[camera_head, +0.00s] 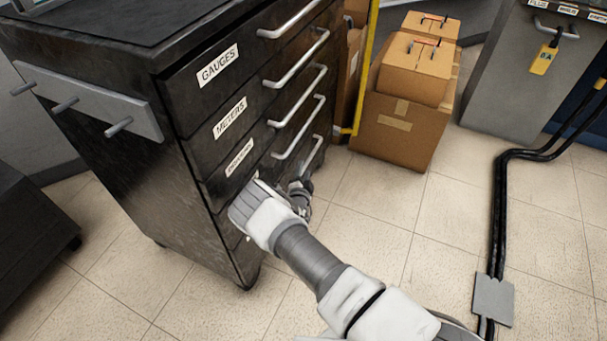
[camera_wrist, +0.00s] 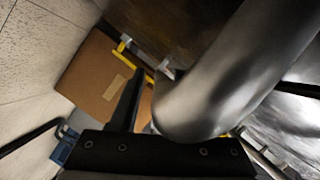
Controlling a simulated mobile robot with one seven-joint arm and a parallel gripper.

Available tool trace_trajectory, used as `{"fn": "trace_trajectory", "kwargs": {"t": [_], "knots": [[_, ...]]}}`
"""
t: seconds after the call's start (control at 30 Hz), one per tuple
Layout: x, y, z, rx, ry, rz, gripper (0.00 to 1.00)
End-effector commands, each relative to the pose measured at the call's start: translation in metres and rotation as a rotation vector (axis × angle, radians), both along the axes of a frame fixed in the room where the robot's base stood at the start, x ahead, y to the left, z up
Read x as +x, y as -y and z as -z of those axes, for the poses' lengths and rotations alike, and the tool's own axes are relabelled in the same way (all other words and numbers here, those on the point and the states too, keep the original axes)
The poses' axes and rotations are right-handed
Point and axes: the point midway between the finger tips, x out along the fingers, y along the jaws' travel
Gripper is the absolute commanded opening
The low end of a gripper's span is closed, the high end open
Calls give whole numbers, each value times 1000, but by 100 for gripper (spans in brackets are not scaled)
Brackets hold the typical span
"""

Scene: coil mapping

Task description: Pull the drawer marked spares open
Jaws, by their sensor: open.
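A black drawer cabinet (camera_head: 215,120) stands at the left in the head view, with several stacked drawers and pale bar handles. The top labels read GAUGES (camera_head: 217,65) and METERS (camera_head: 230,117); a third label (camera_head: 239,157) is too small to read. No spares label is readable; my arm hides part of the lower fronts. My gripper (camera_head: 301,188) is open beside the lower drawers. In the wrist view a thick metal handle bar (camera_wrist: 225,75) looms close beside one dark finger. The other finger is hidden, so I cannot tell whether the bar lies between them.
Cardboard boxes (camera_head: 399,125) stand right of the cabinet, with a yellow upright frame (camera_head: 367,65) between. Black cables (camera_head: 499,220) run along the tiled floor at the right. A grey cabinet (camera_head: 510,75) stands behind them. Bare floor (camera_head: 400,215) lies between.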

Motion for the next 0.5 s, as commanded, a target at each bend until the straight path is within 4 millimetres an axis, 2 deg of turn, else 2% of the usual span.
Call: {"fn": "trace_trajectory", "kwargs": {"t": [0.33, 0.5], "knots": [[4, 0, 0, -1, 1, -1, 45], [4, 0, 0, -1, 1, -1, 15]]}}
